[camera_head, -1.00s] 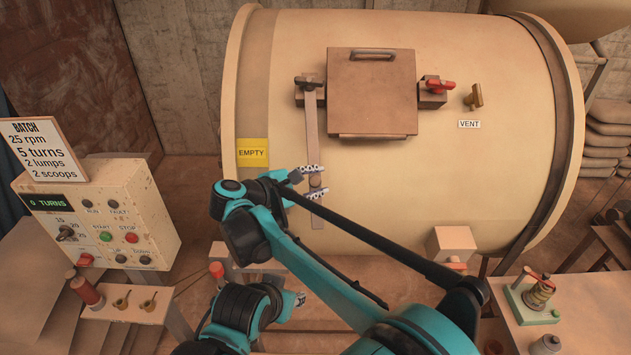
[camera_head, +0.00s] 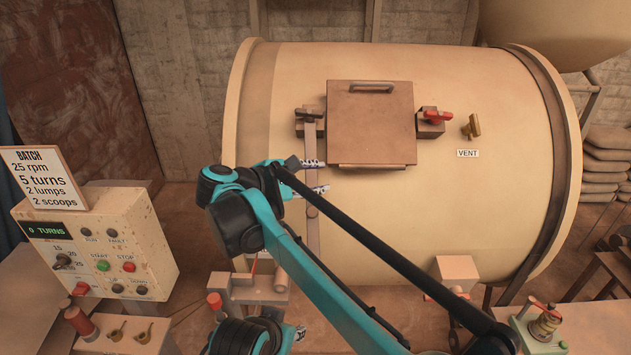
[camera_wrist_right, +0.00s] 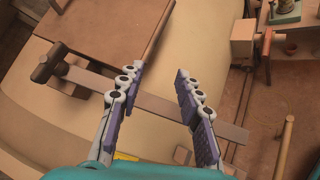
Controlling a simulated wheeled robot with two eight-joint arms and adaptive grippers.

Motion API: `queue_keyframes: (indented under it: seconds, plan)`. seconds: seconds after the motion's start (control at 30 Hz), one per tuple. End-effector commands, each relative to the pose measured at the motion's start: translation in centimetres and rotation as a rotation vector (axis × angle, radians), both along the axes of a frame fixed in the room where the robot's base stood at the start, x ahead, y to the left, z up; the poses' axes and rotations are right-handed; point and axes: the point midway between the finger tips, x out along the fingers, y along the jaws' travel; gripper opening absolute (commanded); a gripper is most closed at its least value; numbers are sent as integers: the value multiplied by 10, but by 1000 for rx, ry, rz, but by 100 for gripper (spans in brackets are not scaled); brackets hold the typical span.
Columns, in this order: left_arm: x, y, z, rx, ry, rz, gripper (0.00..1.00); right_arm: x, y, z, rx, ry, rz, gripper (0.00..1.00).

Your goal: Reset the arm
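My right gripper (camera_head: 315,176) is in front of the long strap bar (camera_head: 312,230) left of the hatch. In the right wrist view its fingers (camera_wrist_right: 158,73) are spread, with nothing held between them. The bar (camera_wrist_right: 155,107) passes behind the fingers there, and I cannot tell whether they touch it. The bar's small knob (camera_wrist_right: 182,155) shows between the fingers. My left gripper (camera_head: 299,333) shows only as a small patch at the bottom of the head view, mostly hidden by its own arm; its fingers cannot be read.
The cream drum (camera_head: 430,220) carries a closed hatch (camera_head: 371,125), a red-handled clamp (camera_head: 432,118) and a vent handle (camera_head: 471,126). A control panel (camera_head: 95,240) reading 0 TURNS and a batch sign (camera_head: 43,178) stand at left. A green-based device (camera_head: 540,322) sits at lower right.

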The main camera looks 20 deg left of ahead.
Motion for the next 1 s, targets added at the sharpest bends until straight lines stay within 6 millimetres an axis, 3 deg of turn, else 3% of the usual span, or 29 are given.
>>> queue_keyframes:
  seconds: [0.17, 0.27, 0.4, 0.5, 0.57, 0.63, 0.7, 0.87, 0.9, 1.0]
  plan:
    - [0, 0, -6, 0, 0, 0, 36, 10, -11, 6, -47, -18, 36, 35]
    - [0, 0, -21, 0, 0, 0, 36, 34, -38, 26, -214, -70, 147, 35]
    - [0, 0, -55, 0, 0, 0, 36, 59, -91, 65, -742, -159, 388, 35]
    - [0, 0, -78, 0, 0, 0, 36, 50, -117, 68, -1244, -171, 539, 35]
    - [0, 0, -91, 0, 0, 0, 36, 36, -129, 53, -1563, -152, 619, 35]
    - [0, 0, -107, 0, 0, 0, 36, 14, -142, 18, -1944, -102, 708, 35]
    - [0, 0, -121, 0, 0, 0, 36, -11, -158, -30, -2301, -33, 799, 35]
    - [0, 0, -142, 0, 0, 0, 36, -62, -197, -138, -2880, 116, 1005, 35]
    - [0, 0, -147, 0, 0, 0, 36, -75, -209, -164, 2916, -146, -1037, 35]
    - [0, 0, -158, 0, 0, 0, 36, -108, -242, -230, 2610, -182, -993, 35]
